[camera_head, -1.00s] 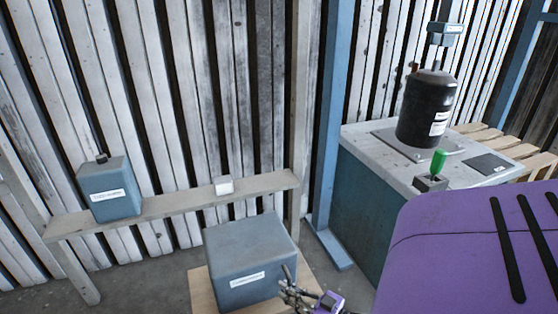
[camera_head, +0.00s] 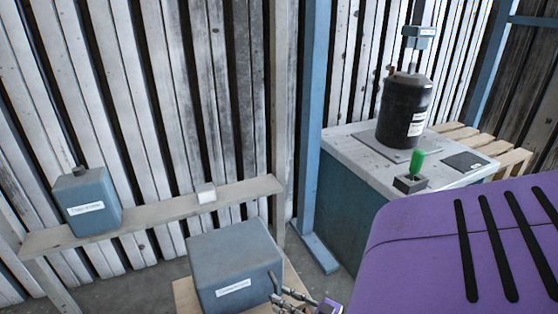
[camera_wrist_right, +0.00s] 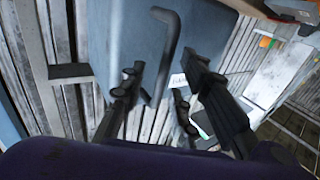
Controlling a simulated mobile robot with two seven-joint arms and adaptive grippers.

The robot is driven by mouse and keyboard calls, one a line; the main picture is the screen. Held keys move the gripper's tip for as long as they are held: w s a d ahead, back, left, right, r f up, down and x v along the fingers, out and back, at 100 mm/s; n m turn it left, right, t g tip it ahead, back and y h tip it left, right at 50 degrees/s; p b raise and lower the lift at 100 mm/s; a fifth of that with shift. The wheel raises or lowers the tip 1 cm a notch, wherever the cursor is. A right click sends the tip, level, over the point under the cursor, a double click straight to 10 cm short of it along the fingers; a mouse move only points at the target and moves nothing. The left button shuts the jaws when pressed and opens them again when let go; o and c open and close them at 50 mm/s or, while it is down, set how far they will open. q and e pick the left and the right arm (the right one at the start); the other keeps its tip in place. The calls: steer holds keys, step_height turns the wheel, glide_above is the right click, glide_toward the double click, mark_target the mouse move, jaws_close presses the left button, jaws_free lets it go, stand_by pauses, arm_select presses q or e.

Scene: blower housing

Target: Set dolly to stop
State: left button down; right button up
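No label that I can read names the dolly. A blue-grey box (camera_head: 235,262) with a white label stands on a wooden board at the bottom middle of the head view. A dark bent lever (camera_head: 273,283) sticks out at its right side. My right gripper (camera_head: 292,299) is beside this lever, partly cut off by the frame's bottom edge. In the right wrist view, my right gripper (camera_wrist_right: 163,78) is open, with the bent lever (camera_wrist_right: 172,48) between its fingers and gaps visible on both sides. My left gripper is not in view.
A smaller blue box (camera_head: 90,205) with a knob and a white block (camera_head: 206,193) are on a wooden shelf (camera_head: 150,217). At right, a bench (camera_head: 345,150) carries a black canister (camera_head: 403,112) and a green-handled lever (camera_head: 417,162). A slatted wall stands behind.

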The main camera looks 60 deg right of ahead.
steer(key=s, duration=0.9)
steer(key=shift+s, duration=0.2)
